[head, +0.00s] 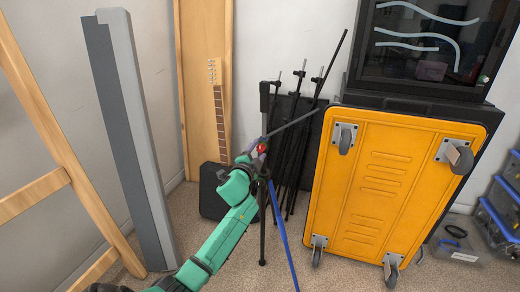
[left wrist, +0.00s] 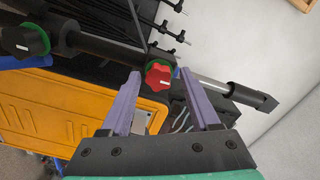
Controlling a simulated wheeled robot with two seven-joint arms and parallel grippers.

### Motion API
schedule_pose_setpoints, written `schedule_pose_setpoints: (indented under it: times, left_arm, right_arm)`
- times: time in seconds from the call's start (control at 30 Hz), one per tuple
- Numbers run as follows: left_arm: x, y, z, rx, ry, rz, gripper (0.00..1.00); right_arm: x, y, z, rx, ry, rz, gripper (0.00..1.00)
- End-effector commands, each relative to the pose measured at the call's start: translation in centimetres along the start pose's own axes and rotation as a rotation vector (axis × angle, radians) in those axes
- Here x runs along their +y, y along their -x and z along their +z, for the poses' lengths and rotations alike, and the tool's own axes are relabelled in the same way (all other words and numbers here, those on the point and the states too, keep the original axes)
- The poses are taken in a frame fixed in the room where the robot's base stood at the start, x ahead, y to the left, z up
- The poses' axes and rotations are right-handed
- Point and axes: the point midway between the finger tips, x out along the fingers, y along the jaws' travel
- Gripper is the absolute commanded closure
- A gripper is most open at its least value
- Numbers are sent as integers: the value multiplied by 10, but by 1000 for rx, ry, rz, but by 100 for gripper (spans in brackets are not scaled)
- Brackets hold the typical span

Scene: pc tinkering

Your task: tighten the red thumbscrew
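The red thumbscrew (head: 261,147) is on a thin dark stand in the middle of the head view. In the left wrist view it is a lobed red knob (left wrist: 158,76) with a green ring behind it, on a black joint of the stand's tube. My left gripper (head: 255,157) reaches up to it from below. Its two purple fingers (left wrist: 160,72) are apart, one on each side of the red knob, with visible gaps, so it is open. Contact with the knob does not show. My right gripper is not in view.
A second, dark knob (left wrist: 28,40) with a green ring sits further along the stand. A yellow wheeled cart (head: 385,175) leans at the right. Several folded black stands (head: 297,140) are behind. A grey beam (head: 135,140) and wooden frame (head: 45,150) stand at the left.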

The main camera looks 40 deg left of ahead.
Motion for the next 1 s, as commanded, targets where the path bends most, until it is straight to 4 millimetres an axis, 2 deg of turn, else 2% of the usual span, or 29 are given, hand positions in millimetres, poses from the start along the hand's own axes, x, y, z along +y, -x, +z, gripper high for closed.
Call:
schedule_pose_setpoints:
  times: [0.07, 0.5, 0.83, 0.93, 1.0]
  left_arm:
    - [1, 1, 0, 0, 2, 0, 38]
    - [0, 58, -1, 0, 6, 1, 38]
    - [0, 62, 0, 1, 6, 0, 38]
    - [1, 74, 0, 1, 7, 1, 38]
    - [1, 89, 0, -1, 6, 2, 38]
  right_arm:
    - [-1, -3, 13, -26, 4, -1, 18]
    - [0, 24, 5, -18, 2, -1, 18]
    - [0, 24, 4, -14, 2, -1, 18]
    - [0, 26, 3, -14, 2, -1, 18]
    - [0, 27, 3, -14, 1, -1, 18]
